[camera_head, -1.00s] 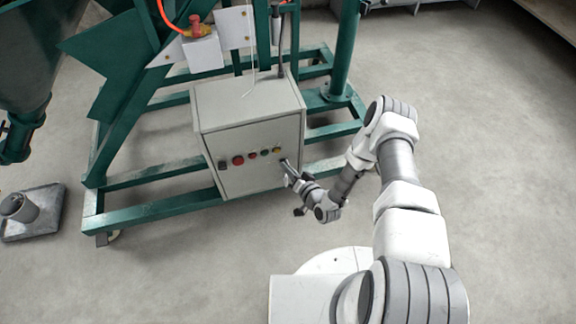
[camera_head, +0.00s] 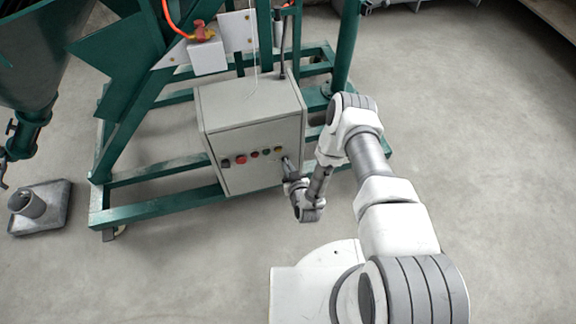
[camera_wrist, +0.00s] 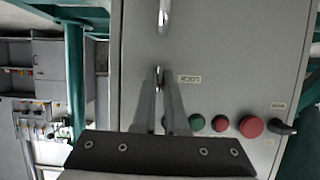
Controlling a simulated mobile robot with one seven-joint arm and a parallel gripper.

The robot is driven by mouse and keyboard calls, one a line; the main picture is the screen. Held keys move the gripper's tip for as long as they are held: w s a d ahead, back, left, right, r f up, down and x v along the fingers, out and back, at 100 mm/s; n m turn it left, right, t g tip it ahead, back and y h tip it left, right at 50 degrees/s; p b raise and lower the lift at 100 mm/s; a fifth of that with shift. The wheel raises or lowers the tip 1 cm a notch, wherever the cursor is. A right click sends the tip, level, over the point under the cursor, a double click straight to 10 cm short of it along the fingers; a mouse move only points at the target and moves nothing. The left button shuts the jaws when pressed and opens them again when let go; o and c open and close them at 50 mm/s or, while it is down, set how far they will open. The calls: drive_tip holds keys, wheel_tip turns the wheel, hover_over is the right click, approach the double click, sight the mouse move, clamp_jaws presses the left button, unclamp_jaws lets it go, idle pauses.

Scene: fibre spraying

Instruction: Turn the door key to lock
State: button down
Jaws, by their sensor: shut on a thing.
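A grey control box (camera_head: 250,115) stands on a green frame, and its front panel (camera_wrist: 225,50) fills much of the wrist view. My gripper (camera_head: 286,162) is at the right side of this front. In the wrist view my gripper (camera_wrist: 159,78) has its two long fingers closed together at the tips on the door key (camera_wrist: 159,70). The key is small and mostly hidden by the fingertips. A "LOCK" label (camera_wrist: 189,79) sits just right of the fingertips. I cannot tell the key's exact angle.
A silver handle (camera_wrist: 164,14) is above the fingertips in the wrist view. Green frame beams (camera_head: 155,208) surround the box. The floor in front is clear.

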drive_tip(key=shift+w, duration=0.15)
idle(0.3)
drive_tip(key=c, duration=1)
unclamp_jaws()
drive_tip(key=shift+o, duration=0.2)
drive_tip(key=shift+s+r, duration=0.1)
drive_tip(key=shift+s, duration=0.15)
